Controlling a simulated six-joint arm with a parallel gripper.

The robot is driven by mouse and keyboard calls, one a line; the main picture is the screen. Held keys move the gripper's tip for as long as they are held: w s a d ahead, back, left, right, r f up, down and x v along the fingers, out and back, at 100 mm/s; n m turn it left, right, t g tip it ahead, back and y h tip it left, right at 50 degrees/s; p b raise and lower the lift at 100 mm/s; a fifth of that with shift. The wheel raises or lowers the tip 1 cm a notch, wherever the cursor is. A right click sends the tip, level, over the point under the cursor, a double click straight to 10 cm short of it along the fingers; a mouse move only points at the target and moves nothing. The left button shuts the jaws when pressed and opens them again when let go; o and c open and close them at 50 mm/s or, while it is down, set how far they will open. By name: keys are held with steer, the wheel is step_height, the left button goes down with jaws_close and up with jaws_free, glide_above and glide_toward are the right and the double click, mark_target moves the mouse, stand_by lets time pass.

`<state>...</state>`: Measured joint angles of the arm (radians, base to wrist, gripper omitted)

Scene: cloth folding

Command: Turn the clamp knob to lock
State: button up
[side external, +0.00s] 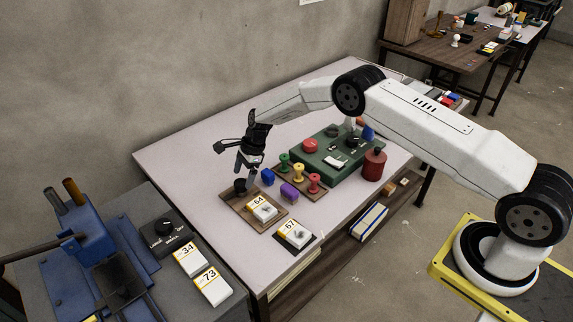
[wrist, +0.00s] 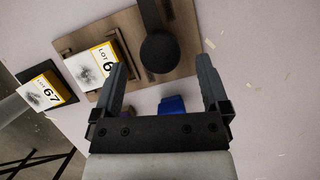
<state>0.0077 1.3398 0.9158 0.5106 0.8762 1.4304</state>
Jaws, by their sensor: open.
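A black round knob (side external: 165,227) stands on a dark panel (side external: 160,245) at the left, beside the blue vise; its small white labels are too small to read surely. My gripper (side external: 246,168) is well to the right of it, over a wooden board (side external: 230,202). In the wrist view, my gripper (wrist: 163,68) is open and empty, fingers spread. A black round-headed piece (wrist: 159,52) on the board lies between and just beyond the fingertips; it also shows in the side view (side external: 240,185). I cannot tell contact. The labelled knob is outside the wrist view.
A LOT 64 card (side external: 262,209) lies on the board, a 67 card (side external: 295,233) nearby. Blue (side external: 267,176) and purple (side external: 289,192) blocks, coloured stamps (side external: 299,172) and a green box (side external: 330,158) stand right. The blue vise (side external: 95,245) and its bar occupy the left bench.

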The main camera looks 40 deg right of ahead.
steer(key=shift+x, duration=1.15)
steer(key=shift+c, duration=0.2)
steer(key=c, duration=1.2)
steer(key=shift+c, duration=0.2)
steer(key=shift+n, duration=0.4)
steer(key=shift+w+n+g, duration=0.1)
steer(key=shift+n+g, duration=0.7)
steer(key=shift+n, duration=0.9)
steer(key=shift+n+g, duration=0.3)
steer(key=shift+n, duration=0.6)
